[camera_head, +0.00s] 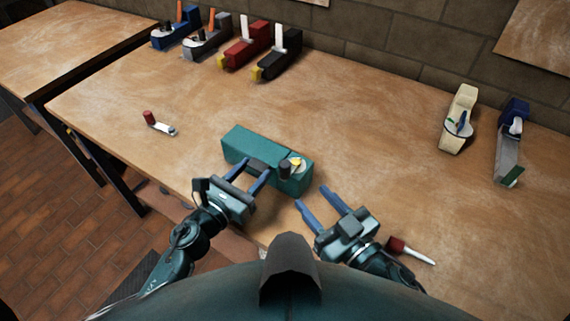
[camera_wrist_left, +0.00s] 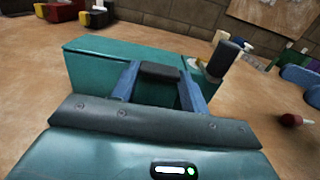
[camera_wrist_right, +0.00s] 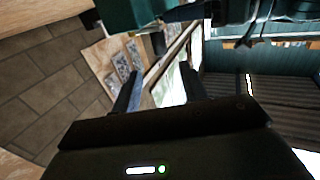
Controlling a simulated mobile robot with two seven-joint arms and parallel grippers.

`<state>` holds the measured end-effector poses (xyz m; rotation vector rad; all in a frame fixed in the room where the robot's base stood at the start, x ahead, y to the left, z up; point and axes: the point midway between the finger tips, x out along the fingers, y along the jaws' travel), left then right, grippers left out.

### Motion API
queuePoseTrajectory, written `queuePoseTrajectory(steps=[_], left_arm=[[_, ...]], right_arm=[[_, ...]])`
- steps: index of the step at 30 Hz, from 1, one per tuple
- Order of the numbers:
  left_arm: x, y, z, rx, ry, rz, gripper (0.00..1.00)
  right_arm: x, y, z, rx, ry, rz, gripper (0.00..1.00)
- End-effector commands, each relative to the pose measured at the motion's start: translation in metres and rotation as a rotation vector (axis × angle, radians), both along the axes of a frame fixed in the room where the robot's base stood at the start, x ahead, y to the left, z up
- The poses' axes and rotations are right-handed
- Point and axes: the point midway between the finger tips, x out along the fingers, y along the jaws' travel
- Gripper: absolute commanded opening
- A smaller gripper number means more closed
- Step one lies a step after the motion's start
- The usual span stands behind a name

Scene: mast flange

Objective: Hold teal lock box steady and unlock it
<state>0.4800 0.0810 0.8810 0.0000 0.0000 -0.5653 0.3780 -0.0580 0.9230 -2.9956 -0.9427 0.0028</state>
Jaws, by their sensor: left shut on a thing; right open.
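The teal lock box (camera_head: 245,146) sits on the wooden table in front of me. A dark grip block (camera_wrist_left: 160,71) is on its near side. My left gripper (camera_head: 252,174) is shut on this block, with one blue finger on each side of it. At the box's right end are a pale disc with yellow (camera_head: 297,164) and a dark upright cylinder (camera_head: 285,170). My right gripper (camera_head: 316,197) is open and empty, right of the box and apart from it. A red-handled tool with a pale shaft (camera_head: 417,254) lies right of my right gripper.
A red-capped piece (camera_head: 158,124) lies at the left of the table. Blue, grey, red and black devices (camera_head: 240,50) stand along the back. A cream device (camera_head: 458,120) and a blue-grey one (camera_head: 510,145) stand at the right. The table between is clear.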

Motion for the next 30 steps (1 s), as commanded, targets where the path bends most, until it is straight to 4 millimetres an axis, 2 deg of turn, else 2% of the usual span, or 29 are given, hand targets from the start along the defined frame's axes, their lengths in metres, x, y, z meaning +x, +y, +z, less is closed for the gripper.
queuePoseTrajectory(steps=[12,16,21,30], left_arm=[[0.000,0.000,0.000,0.000,0.000,-0.001,0.11],[0.000,0.000,0.000,0.000,0.000,0.000,0.11],[0.000,0.000,0.000,0.000,0.000,0.000,0.11],[0.000,0.000,0.000,0.001,0.001,0.000,0.11]], right_arm=[[0.064,0.044,0.001,0.000,-0.006,0.002,0.43],[0.079,0.055,0.001,0.001,-0.004,0.003,0.43],[0.089,0.062,0.001,-0.001,-0.003,0.002,0.43],[0.091,0.064,0.001,0.000,-0.003,0.003,0.43]])
